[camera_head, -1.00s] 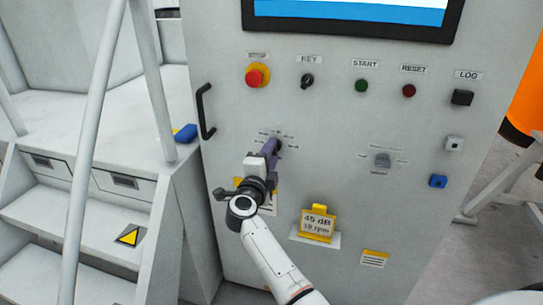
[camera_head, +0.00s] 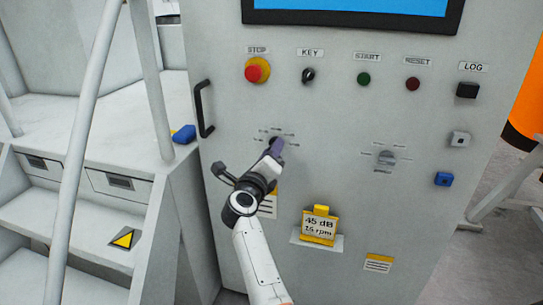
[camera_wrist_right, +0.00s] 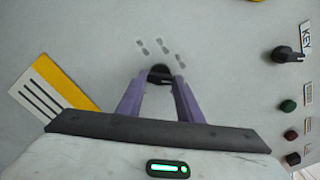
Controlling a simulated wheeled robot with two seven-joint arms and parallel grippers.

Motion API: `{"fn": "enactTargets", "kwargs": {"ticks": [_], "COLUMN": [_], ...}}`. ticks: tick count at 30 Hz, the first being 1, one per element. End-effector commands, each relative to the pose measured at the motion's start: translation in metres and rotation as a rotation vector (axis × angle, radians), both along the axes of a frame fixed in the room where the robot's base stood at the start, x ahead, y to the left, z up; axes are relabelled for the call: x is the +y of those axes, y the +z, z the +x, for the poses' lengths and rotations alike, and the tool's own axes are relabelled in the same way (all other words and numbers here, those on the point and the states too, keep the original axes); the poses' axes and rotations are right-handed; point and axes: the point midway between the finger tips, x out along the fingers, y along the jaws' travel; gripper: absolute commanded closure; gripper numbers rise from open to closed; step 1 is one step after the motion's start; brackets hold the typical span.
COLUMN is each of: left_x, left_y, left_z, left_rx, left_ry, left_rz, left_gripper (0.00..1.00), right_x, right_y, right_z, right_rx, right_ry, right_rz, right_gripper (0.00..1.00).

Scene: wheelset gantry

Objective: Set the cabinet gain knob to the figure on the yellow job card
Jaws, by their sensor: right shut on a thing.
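The yellow job card (camera_head: 320,225) stands on a small white ledge low on the cabinet front and reads 45 dB, with a second line of about 15 rpm. A black knob (camera_wrist_right: 160,73) with a ring of small marks sits on the left of the panel. My right gripper (camera_head: 277,147) comes from below, its purple fingers shut on this knob's two sides. In the wrist view the gripper (camera_wrist_right: 159,83) partly hides the knob, and its pointer setting cannot be read. A second, grey knob (camera_head: 385,160) with marks sits to the right, untouched. My left gripper is not in view.
Above are a red stop button (camera_head: 257,70), a key switch (camera_head: 308,75), green (camera_head: 364,79) and red (camera_head: 412,84) buttons. A black handle (camera_head: 204,110) sticks out at the left edge. A yellow-edged label (camera_wrist_right: 55,88) is near my gripper. Stairs and a rail stand left.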

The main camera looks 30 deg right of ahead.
Motion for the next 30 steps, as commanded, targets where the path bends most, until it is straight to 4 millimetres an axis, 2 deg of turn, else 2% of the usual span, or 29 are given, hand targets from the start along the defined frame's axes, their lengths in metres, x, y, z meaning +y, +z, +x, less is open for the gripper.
{"fn": "enactTargets", "kwargs": {"ticks": [21, 22, 24, 25, 30], "left_x": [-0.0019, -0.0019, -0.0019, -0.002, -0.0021], "left_y": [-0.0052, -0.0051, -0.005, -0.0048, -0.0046], "left_z": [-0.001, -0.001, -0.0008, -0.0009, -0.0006], "left_rx": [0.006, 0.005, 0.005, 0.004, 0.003], "left_ry": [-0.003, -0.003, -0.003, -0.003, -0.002], "left_rz": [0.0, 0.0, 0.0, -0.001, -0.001], "left_gripper": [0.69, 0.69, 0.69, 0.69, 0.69], "right_x": [0.0009, 0.001, 0.0008, 0.0007, 0.0004], "right_y": [0.001, 0.0011, 0.0011, 0.001, 0.0007], "right_z": [0.0008, 0.0009, 0.0008, 0.0007, 0.0005], "right_rx": [-0.06, -0.06, -0.059, -0.059, -0.059], "right_ry": [0.004, 0.004, 0.003, 0.003, 0.001], "right_rz": [0.049, 0.049, 0.049, 0.049, 0.048], "right_gripper": [0.9, 0.64, 0.52, 0.48, 0.48]}}
